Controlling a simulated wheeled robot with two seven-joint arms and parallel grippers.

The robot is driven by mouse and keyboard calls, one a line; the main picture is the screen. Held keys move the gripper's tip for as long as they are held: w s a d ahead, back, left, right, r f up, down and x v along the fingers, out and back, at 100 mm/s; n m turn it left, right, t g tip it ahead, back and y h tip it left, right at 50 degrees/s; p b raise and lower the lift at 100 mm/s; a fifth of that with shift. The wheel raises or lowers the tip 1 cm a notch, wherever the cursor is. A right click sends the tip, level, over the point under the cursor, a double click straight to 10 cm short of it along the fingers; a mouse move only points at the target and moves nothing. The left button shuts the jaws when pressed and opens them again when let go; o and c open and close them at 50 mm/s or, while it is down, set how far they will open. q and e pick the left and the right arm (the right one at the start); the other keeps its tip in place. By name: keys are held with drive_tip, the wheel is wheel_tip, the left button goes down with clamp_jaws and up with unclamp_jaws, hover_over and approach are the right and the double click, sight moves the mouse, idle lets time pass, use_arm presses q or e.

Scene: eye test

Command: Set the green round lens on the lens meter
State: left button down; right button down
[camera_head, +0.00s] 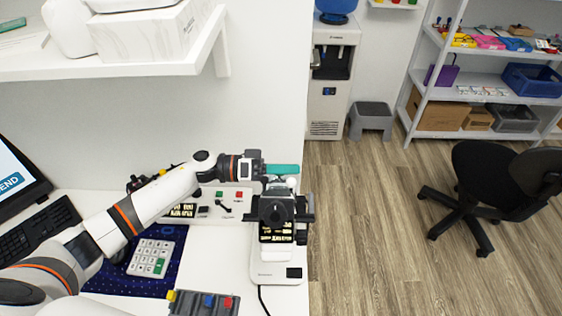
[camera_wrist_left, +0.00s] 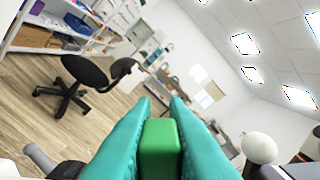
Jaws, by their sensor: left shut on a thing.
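My left gripper (camera_head: 282,169) reaches in from the left with its teal fingers just behind the top of the lens meter. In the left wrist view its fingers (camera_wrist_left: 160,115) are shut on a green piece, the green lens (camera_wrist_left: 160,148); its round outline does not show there. In the head view I cannot make out the lens. The lens meter (camera_head: 278,272) has a white base and a black upper part, and stands at the counter's right edge. I cannot tell whether the lens touches it. My right gripper is not in view.
A white panel (camera_head: 232,211) with coloured buttons stands left of the meter. A calculator-like keypad (camera_head: 151,257) and a box with coloured knobs (camera_head: 203,303) lie nearer. A shelf (camera_head: 110,70) overhangs at upper left. Open floor (camera_head: 370,240) and a black chair (camera_head: 490,185) are to the right.

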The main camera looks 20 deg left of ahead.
sight(285, 187)
use_arm(q)
drive_tip(key=shift+s+d+f, duration=0.15)
drive_tip(key=shift+s+f, duration=0.35)
drive_tip(key=shift+f, duration=0.05)
drive_tip(key=shift+s+d+f, duration=0.15)
drive_tip(key=shift+s+f, duration=0.3)
drive_tip(key=shift+f, duration=0.15)
drive_tip(key=shift+s+f, duration=0.15)
drive_tip(key=shift+f, duration=0.05)
drive_tip(key=shift+p, duration=0.55)
drive_tip(key=shift+s+f, duration=0.25)
drive_tip(key=shift+f, duration=0.15)
idle(0.5)
